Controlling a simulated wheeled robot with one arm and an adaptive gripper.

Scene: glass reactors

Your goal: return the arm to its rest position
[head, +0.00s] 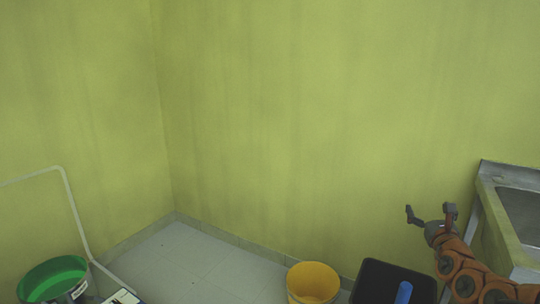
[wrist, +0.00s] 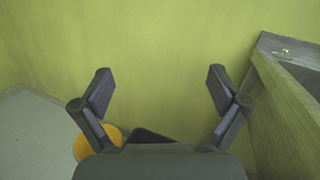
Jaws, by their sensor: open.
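My gripper (head: 430,214) is at the right of the head view, at the end of my orange arm, raised in front of the yellow-green wall. Its fingers stand wide apart with nothing between them. In the wrist view my gripper (wrist: 160,92) shows both dark fingers spread, with only bare wall between their tips.
A metal sink (head: 515,210) stands at the right, close to my arm. A yellow bucket (head: 313,282), a black bin (head: 385,280) and a blue object (head: 404,292) are at the bottom. A green bucket (head: 52,280) and a white pipe (head: 74,212) are left. Floor between is clear.

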